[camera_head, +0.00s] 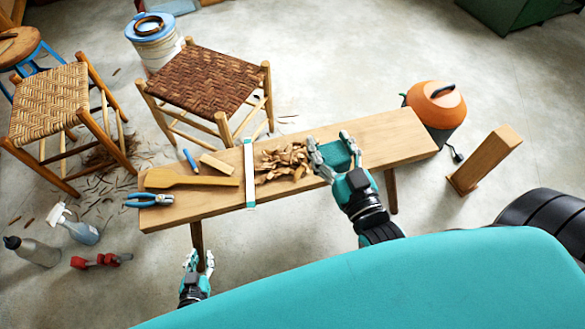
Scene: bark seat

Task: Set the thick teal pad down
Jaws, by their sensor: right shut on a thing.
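My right gripper (329,141) is shut on the thick teal pad (336,154), with one finger at each side of it. The pad is over the right half of the wooden bench (385,139), just right of a pile of wood shavings (283,162). I cannot tell whether the pad touches the bench top. The gripper covers part of the pad. My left gripper (200,260) is empty, below the front edge of the bench in the picture, with its fingers apart.
The bench also bears a white strip (249,175), a wooden mallet (190,180), blue pliers (150,200) and a small wood block (217,164). Its right end is clear. An orange-topped vacuum (436,105) and a wooden post (485,160) stand right. Woven stools (205,80) stand behind.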

